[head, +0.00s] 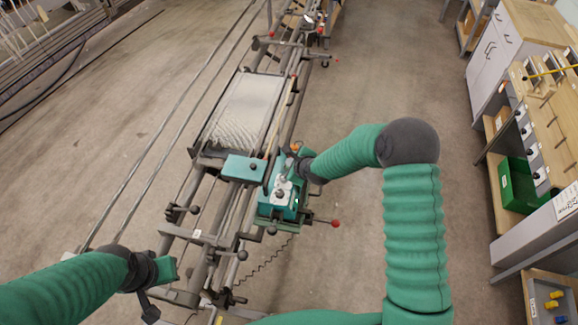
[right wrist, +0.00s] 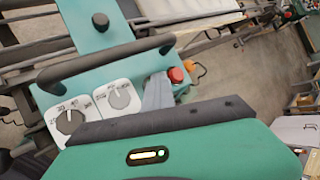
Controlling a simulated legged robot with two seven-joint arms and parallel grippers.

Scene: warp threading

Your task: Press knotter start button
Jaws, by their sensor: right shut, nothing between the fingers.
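The knotter (head: 281,196) is a teal machine on the warp frame, with a light panel and dark knobs on top. In the right wrist view, the knotter (right wrist: 100,40) shows a dark bar handle, two dials on white plates and a round red button (right wrist: 176,75) on its teal top. My right gripper (head: 301,167) is at the knotter's far right corner. In the right wrist view its grey fingertip (right wrist: 158,92) is shut and empty, just left of the red button; contact cannot be told. My left gripper (head: 160,286) is at the frame's near left, away from the knotter; its fingers are unclear.
The warp frame (head: 240,108) with white threads runs away from me. A red-knobbed lever (head: 335,223) sticks out right of the knotter. An orange part (right wrist: 196,70) lies beyond the red button. A workbench with a green bin (head: 520,187) stands at right. Floor between is clear.

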